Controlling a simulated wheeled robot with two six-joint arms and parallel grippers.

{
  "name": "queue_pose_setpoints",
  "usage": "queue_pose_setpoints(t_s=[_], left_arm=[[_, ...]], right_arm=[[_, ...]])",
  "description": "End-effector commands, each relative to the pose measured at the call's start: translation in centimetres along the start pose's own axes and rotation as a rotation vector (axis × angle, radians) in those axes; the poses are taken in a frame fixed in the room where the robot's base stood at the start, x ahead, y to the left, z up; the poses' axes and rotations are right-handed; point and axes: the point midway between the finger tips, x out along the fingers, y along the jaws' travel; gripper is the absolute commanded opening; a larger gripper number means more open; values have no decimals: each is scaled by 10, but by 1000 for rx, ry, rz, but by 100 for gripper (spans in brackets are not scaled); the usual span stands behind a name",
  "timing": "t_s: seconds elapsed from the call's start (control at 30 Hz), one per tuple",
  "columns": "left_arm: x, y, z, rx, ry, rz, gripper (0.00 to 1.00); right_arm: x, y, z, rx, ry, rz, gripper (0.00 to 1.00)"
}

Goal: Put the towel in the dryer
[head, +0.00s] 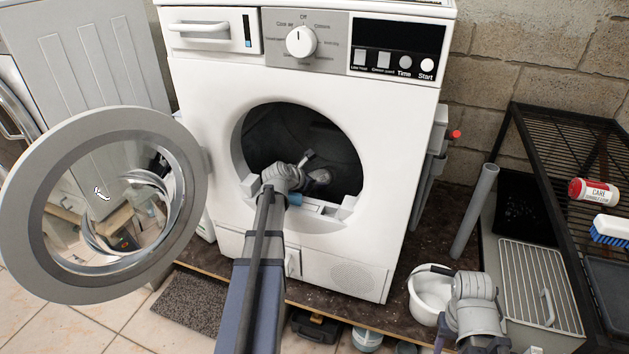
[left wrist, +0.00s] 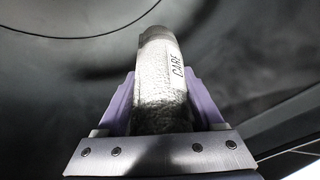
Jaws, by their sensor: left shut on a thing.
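The dryer (head: 222,85) is the white front-loading machine in the middle of the head view. Its round door (head: 95,285) is swung open to the left, and the drum opening is dark. My left arm reaches through the opening. My left gripper (head: 310,168) is inside the drum, partly lost in shadow. In the left wrist view, its purple fingers (left wrist: 160,105) are shut on a pale, rough-textured roll marked "CARE", which looks like the towel (left wrist: 160,75). The roll points away into the drum.
A white bucket (head: 425,297) stands right of the dryer. A black wire shelf (head: 575,150) at the right holds a red-and-white bottle (head: 593,191) and a blue brush (head: 610,231).

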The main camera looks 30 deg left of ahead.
Motion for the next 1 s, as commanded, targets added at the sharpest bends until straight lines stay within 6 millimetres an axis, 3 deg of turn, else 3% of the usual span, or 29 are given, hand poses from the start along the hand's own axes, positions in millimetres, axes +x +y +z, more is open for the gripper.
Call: queue_pose_setpoints(t_s=[0.1,0.13,0.37,0.77,1.0], left_arm=[[0,0,0,-1,-1,1,0],[0,0,0,-1,-1,0,71],[0,0,0,0,0,0,97],[-2,1,3,0,0,0,100],[-14,5,19,0,0,0,100]], right_arm=[[0,0,0,0,0,0,50],[0,0,0,0,0,0,50],[0,0,0,0,0,0,50],[-4,0,0,0,0,0,50],[-24,2,1,1,0,-3,50]])
